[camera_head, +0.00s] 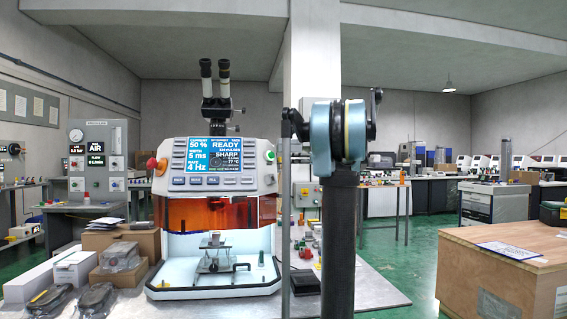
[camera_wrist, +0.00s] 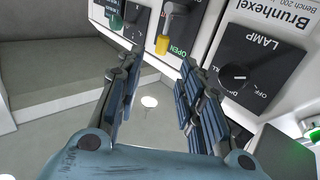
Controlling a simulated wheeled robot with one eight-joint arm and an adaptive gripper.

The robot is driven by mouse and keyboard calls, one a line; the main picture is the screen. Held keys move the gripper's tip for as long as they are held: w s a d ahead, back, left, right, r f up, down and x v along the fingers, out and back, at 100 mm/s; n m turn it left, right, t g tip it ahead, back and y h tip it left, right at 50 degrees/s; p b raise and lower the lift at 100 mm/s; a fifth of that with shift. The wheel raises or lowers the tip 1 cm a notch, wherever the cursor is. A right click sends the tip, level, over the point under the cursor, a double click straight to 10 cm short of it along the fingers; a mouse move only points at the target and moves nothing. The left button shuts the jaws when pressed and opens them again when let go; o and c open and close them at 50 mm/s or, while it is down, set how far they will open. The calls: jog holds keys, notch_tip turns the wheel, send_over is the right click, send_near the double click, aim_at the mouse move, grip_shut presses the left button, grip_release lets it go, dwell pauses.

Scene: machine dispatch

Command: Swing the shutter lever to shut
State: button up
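The shutter lever (camera_wrist: 164,42), with a yellow grip, is on a light panel at the top of the wrist view. Its tip points down in the picture, beside the printed word OPEN. My gripper (camera_wrist: 161,58) is open and empty, with one dark-and-blue finger on each side of the picture. The lever tip shows in the gap between the fingertips, beyond them; I see no contact. In the head view the machine (camera_head: 178,182) stands left of my arm. Neither the lever nor my fingers can be made out there.
A black LAMP knob (camera_wrist: 238,76) sits right of the lever, close to the right finger. Another dark switch (camera_wrist: 137,22) is on its left. A green button (camera_wrist: 299,155) is at lower right. In the head view, a microscope (camera_head: 215,85) tops the machine, and boxes (camera_head: 72,268) stand left.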

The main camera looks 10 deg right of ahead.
jog(key=x, duration=0.7)
jog(key=shift+a, duration=0.25)
jog(key=shift+w, duration=0.15)
grip_shut()
